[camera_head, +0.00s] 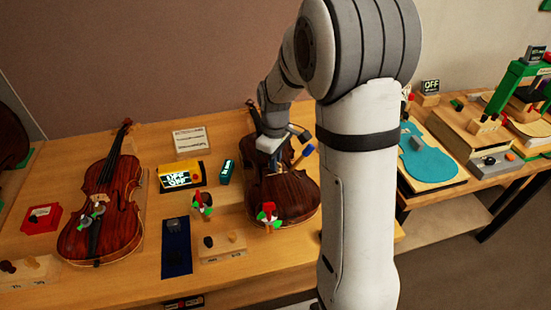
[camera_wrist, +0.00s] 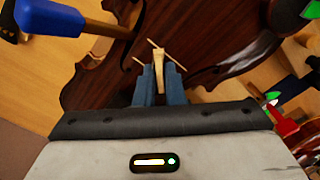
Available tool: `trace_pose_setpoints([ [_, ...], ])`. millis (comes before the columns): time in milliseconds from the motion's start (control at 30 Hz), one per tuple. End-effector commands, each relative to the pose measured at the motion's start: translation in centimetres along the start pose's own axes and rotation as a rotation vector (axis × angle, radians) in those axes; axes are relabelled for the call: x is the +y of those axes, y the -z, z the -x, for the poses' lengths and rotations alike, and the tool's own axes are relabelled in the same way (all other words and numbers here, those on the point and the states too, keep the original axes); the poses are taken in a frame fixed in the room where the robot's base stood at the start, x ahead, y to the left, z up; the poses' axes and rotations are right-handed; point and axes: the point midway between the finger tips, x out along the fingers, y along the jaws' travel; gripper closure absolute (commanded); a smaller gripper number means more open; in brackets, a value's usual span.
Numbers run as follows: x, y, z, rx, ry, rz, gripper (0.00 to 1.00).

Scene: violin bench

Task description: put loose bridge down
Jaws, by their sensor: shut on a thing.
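My gripper (camera_wrist: 160,88) is shut on a small pale wooden piece, the loose bridge (camera_wrist: 158,62), which shows between the blue fingertips in the wrist view. The bridge is over the dark brown top of a violin (camera_wrist: 210,45); whether it touches the wood I cannot tell. In the head view my gripper (camera_head: 271,148) is above the upper body of the right-hand violin (camera_head: 285,190). The bridge is too small or hidden to make out there. A thin pale stick crosses near the bridge in the wrist view.
A blue-headed hammer (camera_wrist: 50,17) lies close to my gripper. A red and green clamp-like piece (camera_head: 268,214) sits at the violin's lower end. A second violin (camera_head: 105,205), a yellow display box (camera_head: 181,176) and a blue mat (camera_head: 176,262) are to the left.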

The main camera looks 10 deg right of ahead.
Motion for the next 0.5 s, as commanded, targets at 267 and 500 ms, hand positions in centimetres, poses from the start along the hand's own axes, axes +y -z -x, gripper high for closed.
trace_pose_setpoints([
  [267,0.01,0.00,-0.19,0.000,0.000,0.000,1.00],
  [500,0.01,-0.01,-0.27,0.000,0.000,-0.001,0.77],
])
